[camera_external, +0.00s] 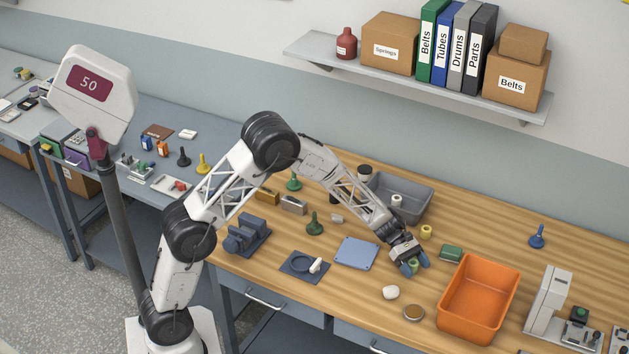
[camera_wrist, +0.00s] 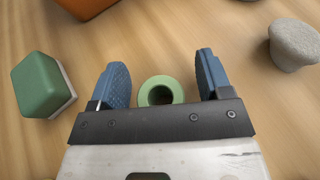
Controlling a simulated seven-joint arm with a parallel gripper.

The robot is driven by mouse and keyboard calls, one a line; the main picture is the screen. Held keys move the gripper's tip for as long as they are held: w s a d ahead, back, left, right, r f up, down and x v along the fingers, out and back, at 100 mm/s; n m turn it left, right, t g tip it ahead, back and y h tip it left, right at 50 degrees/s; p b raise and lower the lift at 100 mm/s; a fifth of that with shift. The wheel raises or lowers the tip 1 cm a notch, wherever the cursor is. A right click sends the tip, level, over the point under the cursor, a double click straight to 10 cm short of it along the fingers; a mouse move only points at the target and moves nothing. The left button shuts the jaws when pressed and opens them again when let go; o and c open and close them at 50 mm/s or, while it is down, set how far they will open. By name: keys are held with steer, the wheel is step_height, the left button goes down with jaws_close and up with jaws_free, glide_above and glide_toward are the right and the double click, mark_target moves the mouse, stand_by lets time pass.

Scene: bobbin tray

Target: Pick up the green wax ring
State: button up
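The green wax ring (camera_wrist: 161,91) is a pale green ring with a dark hole, on the wooden table. In the wrist view it lies between the two blue fingers of my gripper (camera_wrist: 160,84), with a gap on each side. My gripper is open. In the external view my gripper (camera_external: 416,264) is low over the table, left of the orange bin, and the green ring (camera_external: 413,266) is partly hidden by the fingers. I cannot tell the exact height of the fingertips.
A green block with a pale base (camera_wrist: 42,84) lies left of my gripper in the wrist view. The orange bin (camera_external: 447,318) stands close to the right. A yellow ring (camera_external: 426,232), a grey bin (camera_external: 425,190), a white rounded piece (camera_external: 391,292) and a blue plate (camera_external: 357,252) are nearby.

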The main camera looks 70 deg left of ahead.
mark_target(416, 265)
steer(key=c, duration=1)
steer(key=shift+o, duration=0.2)
steer(key=shift+r, duration=0.7)
step_height(416, 265, up, 2)
steer(key=shift+r, duration=0.1)
steer(key=s, duration=0.5)
steer(key=s+r, duration=0.1)
steer(key=s, duration=1)
steer(key=shift+a+r, duration=0.1)
steer(key=shift+r, duration=0.1)
